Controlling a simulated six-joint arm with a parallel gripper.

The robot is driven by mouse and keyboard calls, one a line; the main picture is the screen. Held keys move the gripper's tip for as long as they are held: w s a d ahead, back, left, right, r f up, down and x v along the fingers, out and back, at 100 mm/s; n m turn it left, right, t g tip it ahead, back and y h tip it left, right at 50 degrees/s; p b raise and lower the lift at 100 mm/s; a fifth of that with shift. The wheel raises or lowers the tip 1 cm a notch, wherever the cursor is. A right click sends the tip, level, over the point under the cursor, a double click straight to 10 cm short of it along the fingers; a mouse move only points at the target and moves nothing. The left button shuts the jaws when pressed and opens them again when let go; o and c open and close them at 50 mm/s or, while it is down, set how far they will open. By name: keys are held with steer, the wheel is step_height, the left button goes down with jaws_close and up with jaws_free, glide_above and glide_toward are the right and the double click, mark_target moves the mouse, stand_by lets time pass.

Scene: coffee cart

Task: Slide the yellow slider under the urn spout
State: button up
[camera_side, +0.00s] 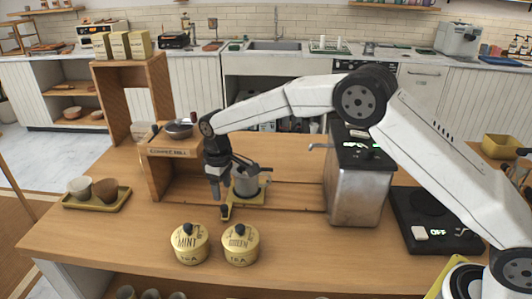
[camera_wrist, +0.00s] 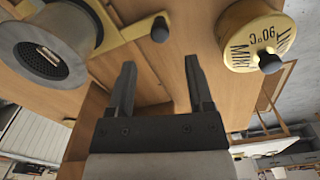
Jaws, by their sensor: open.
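The yellow slider (camera_side: 257,199) sits on the wooden counter in the side view, carrying a grey metal cup (camera_side: 246,181). In the wrist view the slider (camera_wrist: 122,30) is at the upper left, its arm ending in a dark knob (camera_wrist: 160,29). The metal urn (camera_side: 355,182) stands to the right, its spout (camera_side: 319,146) pointing left toward the slider. My gripper (camera_side: 220,198) points down just left of the cup, close to the slider's arm. In the wrist view my gripper (camera_wrist: 160,62) is open and empty, with the knob beyond the gap between its fingertips.
Two yellow tea tins (camera_side: 188,244) (camera_side: 240,244) stand in front of the slider. The wooden coffee mill box (camera_side: 158,173) is close behind my gripper on the left. A yellow tray (camera_side: 97,201) with cups lies far left. A black scale (camera_side: 433,222) is right of the urn.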

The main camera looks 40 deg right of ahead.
mark_target(224, 206)
steer(key=shift+f, duration=3.8)
jaws_close()
